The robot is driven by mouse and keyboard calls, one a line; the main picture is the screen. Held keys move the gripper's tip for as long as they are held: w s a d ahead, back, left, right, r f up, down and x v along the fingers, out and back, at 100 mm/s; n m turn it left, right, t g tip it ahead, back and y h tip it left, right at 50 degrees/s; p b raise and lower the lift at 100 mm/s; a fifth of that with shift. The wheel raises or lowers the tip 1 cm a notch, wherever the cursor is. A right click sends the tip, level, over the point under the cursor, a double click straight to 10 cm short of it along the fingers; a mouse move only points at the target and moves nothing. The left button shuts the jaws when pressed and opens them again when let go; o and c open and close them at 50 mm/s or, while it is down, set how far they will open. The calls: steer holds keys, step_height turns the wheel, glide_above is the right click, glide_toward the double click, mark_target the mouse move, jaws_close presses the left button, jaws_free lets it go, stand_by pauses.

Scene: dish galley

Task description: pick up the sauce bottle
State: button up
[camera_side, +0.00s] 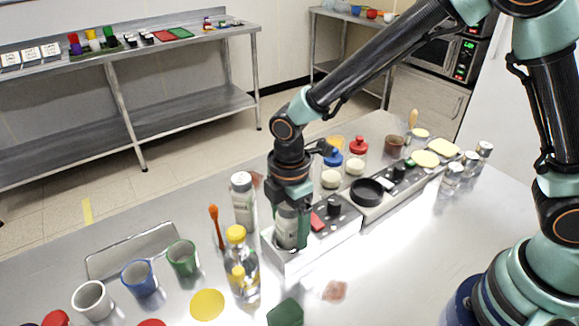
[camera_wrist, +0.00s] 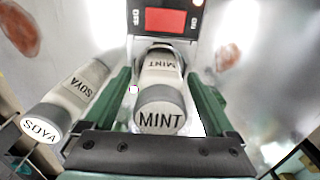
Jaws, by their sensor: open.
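Two sauce bottles show. One has a grey cap marked MINT (camera_wrist: 160,115); in the side view the mint bottle (camera_side: 287,222) is partly covered by my gripper. The other, marked SOYA (camera_wrist: 68,100), stands to its left with a grey cap; it also shows in the side view (camera_side: 243,203). My gripper (camera_side: 290,243) points down over the mint bottle. In the wrist view my gripper (camera_wrist: 158,80) is open, with one green finger on each side of the mint bottle. I cannot tell whether either finger touches it. The soya bottle is outside the left finger.
A grey unit with a red panel (camera_side: 318,222) adjoins the mint bottle. A yellow-capped clear bottle (camera_side: 238,270) and an orange-handled utensil (camera_side: 215,225) stand nearby. Blue (camera_side: 139,279) and green (camera_side: 182,258) cups are farther left. The counter at front right is mostly clear.

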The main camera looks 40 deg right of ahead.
jaws_close()
steer(key=shift+r, duration=0.15)
